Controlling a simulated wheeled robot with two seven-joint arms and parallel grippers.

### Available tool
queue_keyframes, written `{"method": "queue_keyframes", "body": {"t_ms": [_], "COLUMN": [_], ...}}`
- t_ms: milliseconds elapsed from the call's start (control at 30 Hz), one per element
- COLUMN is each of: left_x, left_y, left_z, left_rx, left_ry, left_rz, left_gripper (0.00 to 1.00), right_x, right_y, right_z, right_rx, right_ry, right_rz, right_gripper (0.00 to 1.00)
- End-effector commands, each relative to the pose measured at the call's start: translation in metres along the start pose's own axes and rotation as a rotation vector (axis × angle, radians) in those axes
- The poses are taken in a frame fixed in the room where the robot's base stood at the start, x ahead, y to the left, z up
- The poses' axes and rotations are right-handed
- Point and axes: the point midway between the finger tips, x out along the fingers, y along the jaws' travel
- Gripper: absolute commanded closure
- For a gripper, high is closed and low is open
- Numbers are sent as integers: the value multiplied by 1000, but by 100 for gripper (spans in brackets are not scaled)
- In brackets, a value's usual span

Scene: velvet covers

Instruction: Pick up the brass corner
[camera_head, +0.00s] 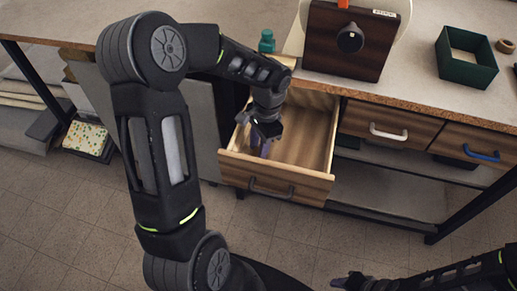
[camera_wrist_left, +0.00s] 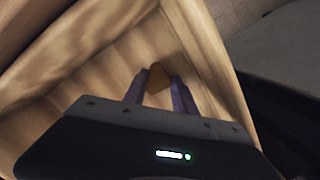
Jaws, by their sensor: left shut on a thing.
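My left gripper (camera_head: 262,148) reaches down into an open wooden drawer (camera_head: 275,181). In the left wrist view, its two purple-grey fingers (camera_wrist_left: 160,92) are shut on a small brown-gold piece, the brass corner (camera_wrist_left: 158,76). The fingers and the piece are inside the drawer, close to its pale wooden floor; I cannot tell whether the piece touches it. The brass corner is not visible in the head view, hidden by the gripper. My right gripper (camera_head: 352,282) is low at the bottom edge, away from the drawer, and its jaws are too unclear to read.
The drawer's walls surround the left gripper. Above is a worktop (camera_head: 420,85) with a dark wooden box (camera_head: 325,50), a green open box (camera_head: 466,72) and a teal bottle (camera_head: 266,42). Two shut drawers with a white handle (camera_head: 388,132) and a blue handle (camera_head: 482,154) are at right.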

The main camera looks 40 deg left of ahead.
Motion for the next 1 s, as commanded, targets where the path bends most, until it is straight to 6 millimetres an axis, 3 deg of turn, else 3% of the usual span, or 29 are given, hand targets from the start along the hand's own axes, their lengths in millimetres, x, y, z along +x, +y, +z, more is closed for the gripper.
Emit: {"method": "queue_keyframes", "body": {"t_ms": [500, 1000], "left_x": [-86, -93], "left_y": [0, 0], "left_z": [12, 14], "left_rx": [-1, -1], "left_ry": [2, 0], "left_rz": [-3, 0], "left_gripper": [100, 100], "right_x": [-6, -6], "right_y": [-3, -3], "right_z": [0, 0], "right_rx": [0, 0], "right_ry": [0, 0], "right_rz": [0, 0], "right_gripper": [64, 64]}}
